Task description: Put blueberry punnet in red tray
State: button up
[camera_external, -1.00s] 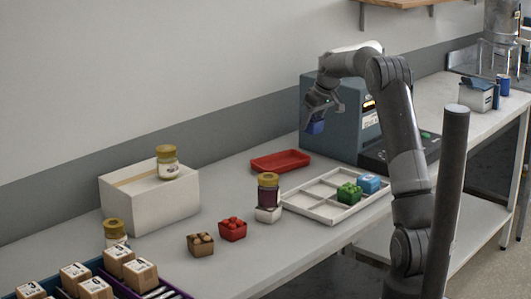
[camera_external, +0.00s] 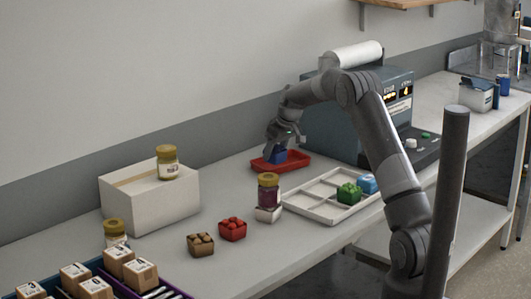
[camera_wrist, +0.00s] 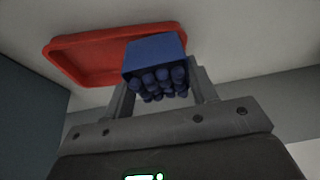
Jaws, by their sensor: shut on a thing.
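The blueberry punnet (camera_external: 277,155) is a small dark blue box with round berries showing at its open top in the wrist view (camera_wrist: 155,58). My gripper (camera_external: 280,146) is shut on it, with a finger on each side. The red tray (camera_external: 298,163) is a shallow red rectangle on the bench. In the external view the punnet is at the tray, over its left-middle part. In the wrist view the red tray (camera_wrist: 85,57) shows behind the punnet. I cannot tell whether the punnet touches the tray floor.
A white divided tray (camera_external: 310,208) with a green punnet (camera_external: 349,193) and a light blue punnet (camera_external: 368,183) lies in front. A jar (camera_external: 268,190) stands on a white block nearby. A blue-grey machine (camera_external: 335,125) stands behind the red tray.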

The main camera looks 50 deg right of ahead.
jog(key=shift+f, duration=0.25)
jog(key=shift+f, duration=0.55)
jog(key=o, duration=1.1)
jog(key=shift+c, duration=0.2)
jog(key=shift+r, duration=0.1)
